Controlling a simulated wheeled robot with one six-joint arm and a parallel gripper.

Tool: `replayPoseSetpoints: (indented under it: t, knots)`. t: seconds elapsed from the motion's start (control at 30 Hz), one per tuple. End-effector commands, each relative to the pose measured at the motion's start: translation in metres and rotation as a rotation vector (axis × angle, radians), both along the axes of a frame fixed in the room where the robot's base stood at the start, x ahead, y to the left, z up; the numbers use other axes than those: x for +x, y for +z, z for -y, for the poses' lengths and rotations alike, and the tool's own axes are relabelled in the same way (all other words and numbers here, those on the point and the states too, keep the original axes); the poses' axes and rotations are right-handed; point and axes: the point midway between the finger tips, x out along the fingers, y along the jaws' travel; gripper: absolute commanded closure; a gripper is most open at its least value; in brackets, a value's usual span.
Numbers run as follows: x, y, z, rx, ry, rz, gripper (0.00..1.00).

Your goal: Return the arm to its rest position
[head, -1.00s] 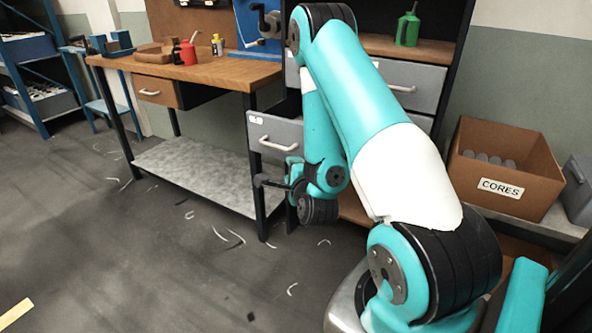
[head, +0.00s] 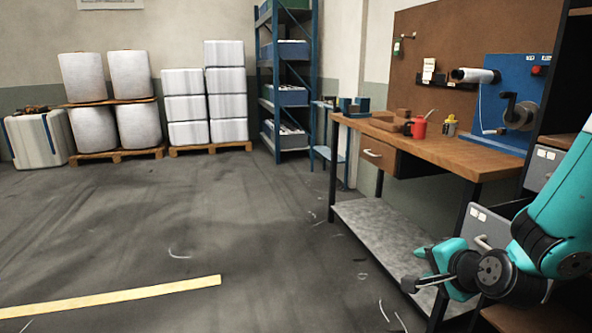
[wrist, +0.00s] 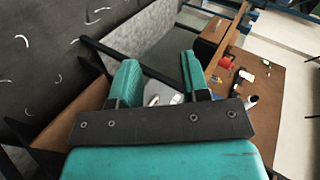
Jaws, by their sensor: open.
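My arm (head: 560,215) is folded at the right edge of the head view, teal with dark joints. My gripper (head: 418,268) is at its left end, in front of the workbench's lower shelf. In the wrist view my gripper (wrist: 158,76) shows two teal fingers spread apart with nothing between them. The grey drawer (head: 478,219) with a pale handle is just behind and above the wrist and looks pulled out; the arm hides part of it.
A blue rack (head: 285,80) and wrapped stacks (head: 228,95) stand behind. The floor at left is clear, with a yellow stripe (head: 110,298).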

Motion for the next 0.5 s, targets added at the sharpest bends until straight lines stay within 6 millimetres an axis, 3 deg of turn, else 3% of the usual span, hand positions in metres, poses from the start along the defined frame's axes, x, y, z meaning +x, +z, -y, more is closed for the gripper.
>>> replayPoseSetpoints:
  t: [0.03, 0.2, 0.33, 0.5]
  knots:
    - [-0.007, 0.014, -0.026, -0.050, 0.130, -0.030, 0.58]
    - [-0.060, 0.048, -0.101, -0.249, 0.616, -0.150, 0.58]
    - [-0.115, 0.071, -0.136, -0.402, 0.968, -0.202, 0.58]
    - [-0.179, 0.094, -0.151, -0.565, 1.336, -0.238, 0.58]
